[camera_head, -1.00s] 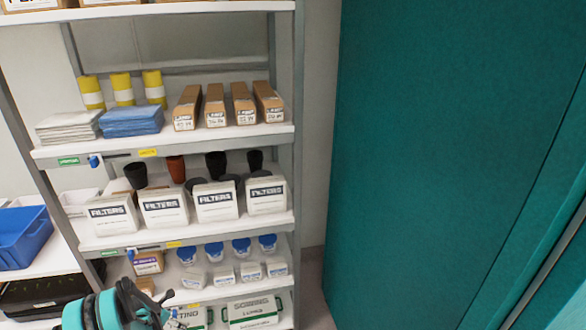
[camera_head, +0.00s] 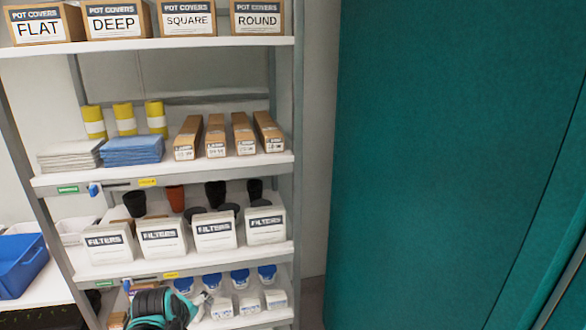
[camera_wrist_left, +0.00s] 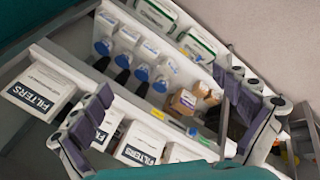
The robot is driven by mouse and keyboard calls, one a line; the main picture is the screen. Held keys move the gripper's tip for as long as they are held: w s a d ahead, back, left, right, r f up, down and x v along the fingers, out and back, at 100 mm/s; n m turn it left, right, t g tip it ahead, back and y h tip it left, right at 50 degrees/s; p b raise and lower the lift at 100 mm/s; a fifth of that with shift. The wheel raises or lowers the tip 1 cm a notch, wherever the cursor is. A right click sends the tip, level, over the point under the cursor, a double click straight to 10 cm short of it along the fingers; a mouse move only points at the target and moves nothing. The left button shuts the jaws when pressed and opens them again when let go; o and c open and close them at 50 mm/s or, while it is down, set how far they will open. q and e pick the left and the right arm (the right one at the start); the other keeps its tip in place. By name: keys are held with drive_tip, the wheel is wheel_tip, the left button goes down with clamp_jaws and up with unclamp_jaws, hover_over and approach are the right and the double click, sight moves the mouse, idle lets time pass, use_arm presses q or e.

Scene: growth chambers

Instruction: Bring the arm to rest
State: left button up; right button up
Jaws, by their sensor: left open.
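My left arm shows at the bottom of the head view, with dark and teal links in front of the lower shelves. My left gripper (camera_wrist_left: 168,118) shows in the left wrist view with its two purple-padded fingers wide apart and nothing between them. Beyond the fingers is the shelf rack with white FILTERS boxes (camera_wrist_left: 38,90) and blue-capped bottles (camera_wrist_left: 141,73). The gripper's fingertips are not clear in the head view, where the arm hides part of the low shelf. My right gripper is not in view.
The shelf rack (camera_head: 200,174) fills the left of the head view, holding pot cover boxes (camera_head: 187,18), lamp boxes (camera_head: 216,136) and FILTERS boxes (camera_head: 214,231). A blue bin (camera_head: 20,264) stands at the left. A large teal panel (camera_head: 430,170) stands at the right.

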use_arm(q)
drive_tip(key=s+d+m, duration=0.3)
drive_tip(key=s+m, duration=0.3)
drive_tip(key=s, duration=0.2)
drive_tip(key=s+d+r+m+t, duration=0.1)
drive_tip(key=s+d+m, duration=0.3)
drive_tip(key=s+m, duration=0.2)
drive_tip(key=shift+s+d+r, duration=0.15)
drive_tip(key=shift+s+r, duration=0.05)
drive_tip(key=shift+s, duration=0.85)
